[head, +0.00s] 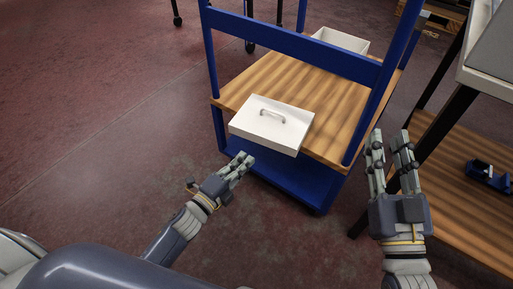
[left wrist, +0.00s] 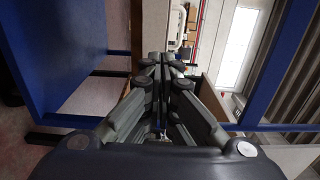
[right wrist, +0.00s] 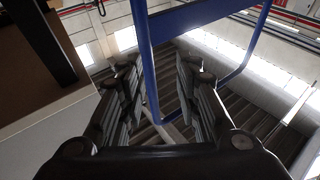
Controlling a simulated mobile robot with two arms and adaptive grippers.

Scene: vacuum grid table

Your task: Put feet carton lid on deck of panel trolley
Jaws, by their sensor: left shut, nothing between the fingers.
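The feet carton lid (head: 290,132) is a flat white box-shaped lid with a grey bow handle on top. It lies handle up on the wooden deck (head: 340,110) of the blue panel trolley (head: 290,42), at the near edge, and seems to overhang that edge. My left gripper (head: 245,158) is shut and empty, just below and in front of the lid, apart from it. Its fingers also meet in the left wrist view (left wrist: 165,62). My right gripper (head: 390,138) is open and empty, right of the trolley's near right post; its fingers stand apart in the right wrist view (right wrist: 155,75).
A white open-topped box (head: 341,40) stands at the deck's far end. Blue posts and a crossbar rise around the deck. At right, a black-legged table has a wooden lower shelf (head: 455,215) holding a blue object (head: 489,177). The floor at left is clear.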

